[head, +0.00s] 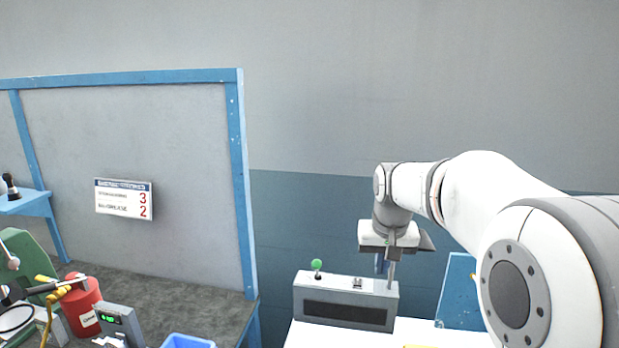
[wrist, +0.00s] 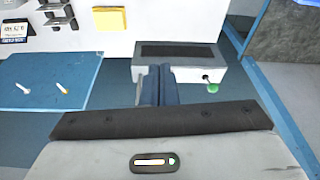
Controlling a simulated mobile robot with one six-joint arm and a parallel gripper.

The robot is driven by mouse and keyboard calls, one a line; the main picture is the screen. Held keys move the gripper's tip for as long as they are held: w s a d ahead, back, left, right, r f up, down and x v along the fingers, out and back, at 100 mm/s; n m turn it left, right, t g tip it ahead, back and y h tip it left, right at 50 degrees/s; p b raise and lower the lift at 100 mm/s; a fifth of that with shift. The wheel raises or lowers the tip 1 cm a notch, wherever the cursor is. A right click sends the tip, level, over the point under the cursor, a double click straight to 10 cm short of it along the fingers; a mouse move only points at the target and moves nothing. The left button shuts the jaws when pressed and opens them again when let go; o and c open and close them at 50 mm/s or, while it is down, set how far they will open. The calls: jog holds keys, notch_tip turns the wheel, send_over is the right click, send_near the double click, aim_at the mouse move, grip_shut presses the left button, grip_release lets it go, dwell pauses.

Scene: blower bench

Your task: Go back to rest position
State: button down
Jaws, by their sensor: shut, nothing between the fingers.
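My gripper (head: 383,264) hangs pointing down at the end of my white arm, close to the right end of a grey control box in the head view. In the wrist view its two blue fingers (wrist: 158,85) are together with nothing between them. The grey control box (head: 345,288) has a dark front panel and a small lever with a green knob (head: 316,265). The box also shows in the wrist view (wrist: 207,72), beyond the fingers, with its green knob (wrist: 212,88) at the right. I cannot tell whether the gripper touches the box.
A white surface (head: 306,335) bears the box. A blue panel (wrist: 50,82) with two small pale pieces lies left in the wrist view; a yellow pad (wrist: 110,20) is above it. The workbench (head: 180,298) at left holds a red canister (head: 83,308) and a blue bin (head: 188,341).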

jog(key=s+f+b, duration=0.1)
jog(key=s+f, duration=0.2)
jog(key=s, duration=0.9)
jog(key=s+f+b, duration=0.1)
jog(key=s+f, duration=0.3)
jog(key=s, duration=0.8)
jog(key=shift+s+n+t, duration=0.3)
jog(key=shift+n, duration=0.1)
